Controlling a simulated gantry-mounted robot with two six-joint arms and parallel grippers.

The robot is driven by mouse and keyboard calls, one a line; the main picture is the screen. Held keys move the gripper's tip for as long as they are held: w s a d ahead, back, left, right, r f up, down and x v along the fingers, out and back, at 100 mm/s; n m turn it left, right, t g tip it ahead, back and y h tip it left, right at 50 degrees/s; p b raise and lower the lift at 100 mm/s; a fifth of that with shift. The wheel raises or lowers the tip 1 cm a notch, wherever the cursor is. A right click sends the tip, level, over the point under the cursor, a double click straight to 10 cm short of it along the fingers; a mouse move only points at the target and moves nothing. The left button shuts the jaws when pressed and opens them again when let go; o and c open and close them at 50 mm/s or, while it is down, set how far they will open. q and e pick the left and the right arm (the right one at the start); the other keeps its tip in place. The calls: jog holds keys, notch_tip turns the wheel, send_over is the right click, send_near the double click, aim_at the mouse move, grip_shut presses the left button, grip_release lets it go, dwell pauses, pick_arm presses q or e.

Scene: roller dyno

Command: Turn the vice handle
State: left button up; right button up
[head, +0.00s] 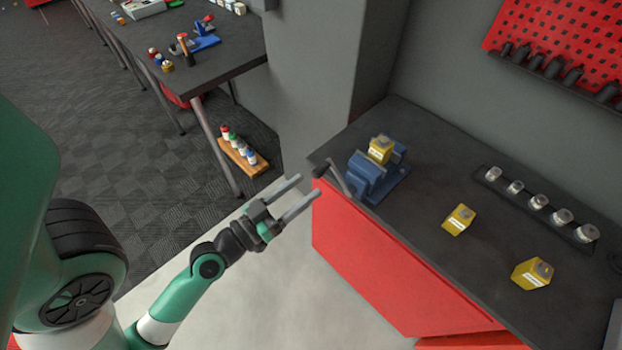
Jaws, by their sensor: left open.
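A blue vice (370,178) stands near the left end of the dark workbench. A yellow block (381,149) sits in its jaws. The vice handle (340,180) is a grey bar at the vice's front left side, slanting over the bench edge. My left gripper (309,191) is open and empty, its two long grey fingers pointing right toward the handle. The fingertips appear close to the handle, but I cannot tell the exact distance. My right gripper does not show.
Two more yellow blocks (459,219) (532,273) stand on the workbench (410,240), with a dark rack (540,206) of several metal pieces behind. The bench has a red front (365,260). A grey pillar (325,80) rises behind its left end. A second table (220,50) holds tools.

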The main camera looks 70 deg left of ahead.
aim_at(327, 164)
pick_arm(q)
jog(key=a+p, duration=0.1)
jog(key=a+f+g+p, duration=0.1)
jog(key=f+p, duration=0.1)
jog(key=shift+w+a+n+y, duration=0.35)
jog(key=shift+a+n+y, duration=0.05)
jog(key=p+x, duration=0.1)
jog(key=x, duration=0.4)
jog(key=f+p+x, duration=0.1)
jog(key=x, duration=0.2)
jog(key=shift+p, duration=0.35)
jog(key=shift+w+a, duration=0.2)
jog(key=shift+w, duration=0.05)
grip_shut()
jog(key=shift+f, duration=0.15)
